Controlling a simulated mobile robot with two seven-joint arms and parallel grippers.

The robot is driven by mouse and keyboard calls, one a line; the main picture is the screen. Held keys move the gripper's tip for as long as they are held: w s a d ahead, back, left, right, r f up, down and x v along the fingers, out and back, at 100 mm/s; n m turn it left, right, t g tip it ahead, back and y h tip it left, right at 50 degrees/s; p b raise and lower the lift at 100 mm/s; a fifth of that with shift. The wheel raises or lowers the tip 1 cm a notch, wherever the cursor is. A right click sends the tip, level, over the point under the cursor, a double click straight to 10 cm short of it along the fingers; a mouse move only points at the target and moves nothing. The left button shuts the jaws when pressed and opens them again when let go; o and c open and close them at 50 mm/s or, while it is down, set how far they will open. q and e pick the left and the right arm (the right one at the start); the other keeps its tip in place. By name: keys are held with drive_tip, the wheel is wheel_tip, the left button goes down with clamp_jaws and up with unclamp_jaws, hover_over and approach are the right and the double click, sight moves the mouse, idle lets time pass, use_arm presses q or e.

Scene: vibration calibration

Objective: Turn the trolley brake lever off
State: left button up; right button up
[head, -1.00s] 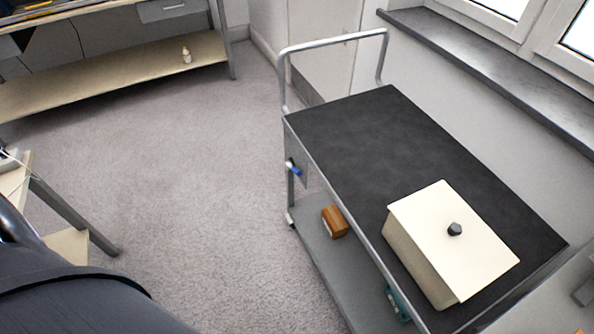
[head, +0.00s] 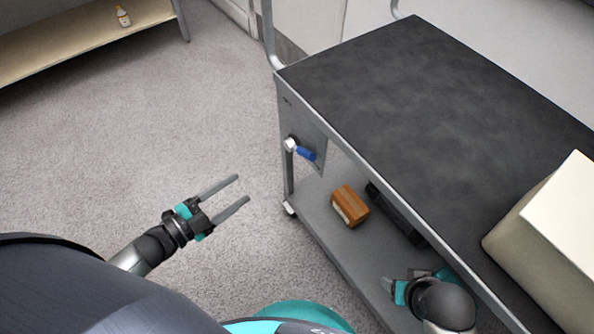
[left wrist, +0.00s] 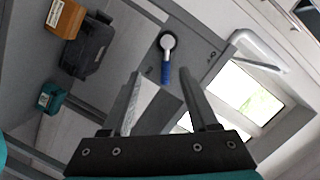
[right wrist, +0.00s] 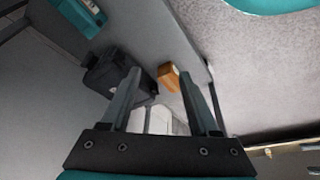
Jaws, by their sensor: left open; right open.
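The brake lever (head: 304,153) has a blue handle and a round silver pivot, and sits on the side plate of the grey trolley (head: 430,75) below its black top. In the left wrist view the lever (left wrist: 166,72) shows ahead, between and beyond the fingertips. My left gripper (head: 237,188) is open and empty, to the left of the lever and apart from it. My right gripper (right wrist: 162,80) is open and empty, low beside the trolley's lower shelf; in the head view it is partly hidden under my right arm.
A brown box (head: 350,206) and a dark case (head: 396,214) lie on the trolley's lower shelf. A cream box (head: 545,235) stands on the trolley top. A bench shelf with a small bottle (head: 123,16) is at the back left. The carpet left of the trolley is clear.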

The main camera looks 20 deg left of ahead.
use_arm(q)
wheel_tip(320, 180, up, 2)
drive_tip(key=d+m+h+b, duration=0.2)
drive_tip(key=m+h, duration=0.1)
drive_tip(key=b, duration=0.2)
approach(303, 156)
use_arm(e)
wheel_tip(303, 156, up, 6)
drive_tip(key=t, duration=0.1)
use_arm(q)
drive_tip(key=b+x, duration=0.1)
drive_tip(key=x, duration=0.5)
drive_tip(key=shift+w+b, duration=0.1)
drive_tip(key=shift+b, duration=0.2)
drive_tip(key=shift+b+x, duration=0.35)
drive_tip(key=shift+x, duration=0.85)
use_arm(e)
drive_tip(key=w+a+t+y, duration=0.2)
drive_tip(key=w+a+t, duration=0.2)
drive_tip(key=a, duration=0.1)
drive_tip(key=shift+w+a+f+n+t+y, duration=0.2)
drive_tip(key=shift+w+f+n+t+y, duration=0.1)
drive_tip(key=shift+w+f, duration=0.05)
use_arm(q)
drive_tip(key=shift+c, duration=0.2)
clamp_jaws()
drive_tip(key=shift+a, duration=0.1)
